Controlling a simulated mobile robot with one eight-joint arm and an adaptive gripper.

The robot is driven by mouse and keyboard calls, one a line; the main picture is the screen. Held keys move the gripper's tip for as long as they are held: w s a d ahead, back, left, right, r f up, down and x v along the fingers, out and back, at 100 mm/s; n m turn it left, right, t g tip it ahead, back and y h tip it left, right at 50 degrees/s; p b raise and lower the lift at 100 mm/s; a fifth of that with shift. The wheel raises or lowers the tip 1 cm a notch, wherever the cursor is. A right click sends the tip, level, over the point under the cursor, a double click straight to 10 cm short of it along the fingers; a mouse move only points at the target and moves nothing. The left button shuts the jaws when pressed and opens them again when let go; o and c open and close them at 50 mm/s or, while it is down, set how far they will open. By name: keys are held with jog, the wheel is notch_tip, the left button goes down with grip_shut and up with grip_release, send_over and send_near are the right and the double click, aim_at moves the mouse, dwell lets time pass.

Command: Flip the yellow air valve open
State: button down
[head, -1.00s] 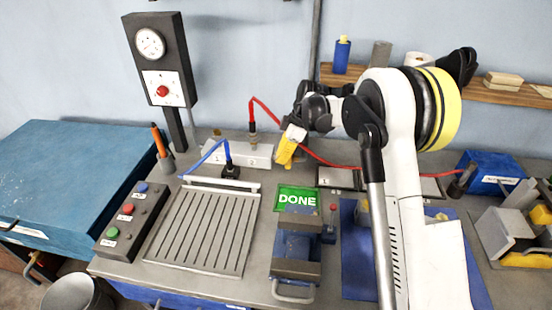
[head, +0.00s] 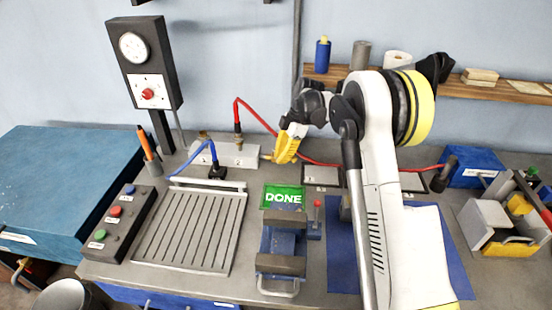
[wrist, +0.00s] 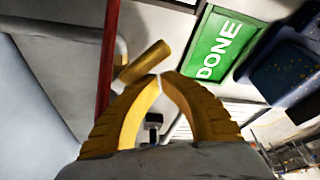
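The yellow air valve's handle (head: 267,157) shows as a small yellow bar at the right end of the grey manifold block (head: 232,154) in the head view. In the wrist view the yellow handle (wrist: 145,62) lies tilted just beyond my fingertips. My gripper (wrist: 160,76) has ribbed yellow fingers whose tips meet, with nothing seen between them. In the head view my gripper (head: 283,158) points down just right of the handle. The tips look very close to the handle; whether they touch it I cannot tell.
A red hose (head: 262,122) rises from the manifold and passes behind my gripper. A blue hose (head: 200,150) runs at the left. A green DONE screen (head: 284,198) stands in front. A slotted plate (head: 185,230) and button box (head: 117,222) are at left.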

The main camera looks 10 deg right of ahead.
jog(key=shift+w+d, duration=0.25)
jog(key=shift+d, duration=0.85)
jog(key=shift+w+d, duration=0.65)
jog(key=shift+d, duration=0.25)
jog(key=shift+w+d+r, duration=0.1)
jog(key=shift+d, duration=0.15)
